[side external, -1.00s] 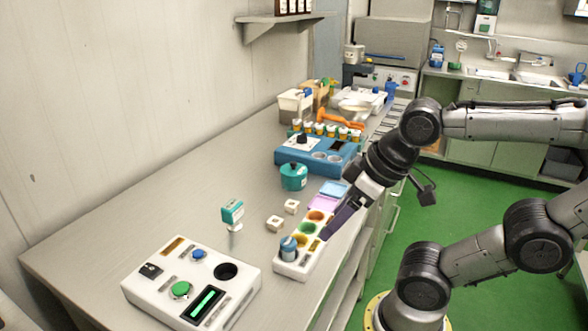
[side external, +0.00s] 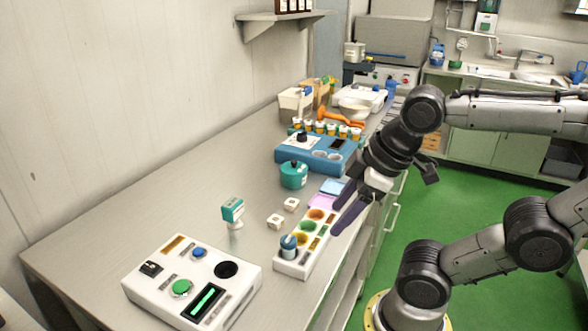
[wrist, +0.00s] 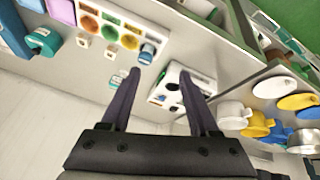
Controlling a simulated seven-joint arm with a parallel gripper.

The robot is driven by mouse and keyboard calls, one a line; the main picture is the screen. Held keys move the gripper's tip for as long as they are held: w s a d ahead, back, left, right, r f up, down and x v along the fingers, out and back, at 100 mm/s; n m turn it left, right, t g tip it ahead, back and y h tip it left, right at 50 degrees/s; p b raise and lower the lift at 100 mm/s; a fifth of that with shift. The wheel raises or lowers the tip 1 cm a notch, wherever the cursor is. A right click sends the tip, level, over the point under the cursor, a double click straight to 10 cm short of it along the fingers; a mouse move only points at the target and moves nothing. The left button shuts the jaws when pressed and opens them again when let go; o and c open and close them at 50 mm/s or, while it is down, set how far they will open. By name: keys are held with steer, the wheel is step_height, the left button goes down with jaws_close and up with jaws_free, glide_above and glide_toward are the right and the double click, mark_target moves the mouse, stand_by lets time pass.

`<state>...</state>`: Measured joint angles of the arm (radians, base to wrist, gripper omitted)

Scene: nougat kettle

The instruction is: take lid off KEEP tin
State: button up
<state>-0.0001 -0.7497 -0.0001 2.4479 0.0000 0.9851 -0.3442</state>
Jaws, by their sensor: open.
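A round teal tin (side external: 293,175) with a knobbed teal lid stands upright on the bench, behind the white tray; the lid appears seated. I cannot read any KEEP label on it. A teal tin also shows at the left of the wrist view (wrist: 42,42). My gripper (side external: 338,212) is open and empty, with its two dark purple fingers spread near the right edge of the tray, to the right of and nearer the camera than the tin. In the wrist view the fingers (wrist: 159,74) are apart with nothing between them.
A white tray with coloured wells (side external: 304,252) holds a blue-topped jar (side external: 288,247). Two small white blocks (side external: 275,221), a teal-headed stand (side external: 232,212), a white button panel (side external: 190,284) and a blue device (side external: 315,155) surround the tin. Bench at left is clear.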

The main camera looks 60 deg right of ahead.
steer(key=w+d+r+n, duration=0.1)
steer(key=w+r+n, duration=0.45)
steer(key=r, duration=0.35)
steer(key=w+d+r+n+g, duration=0.2)
steer(key=w+d+r+n, duration=0.45)
steer(key=w, duration=0.35)
steer(key=g, duration=0.3)
glide_above(294, 161)
steer(key=f, duration=1.9)
steer(key=shift+d+f, duration=0.2)
steer(key=shift+f, duration=0.2)
steer(key=shift+w+f, duration=0.1)
steer(key=shift+f, duration=3.15)
jaws_close()
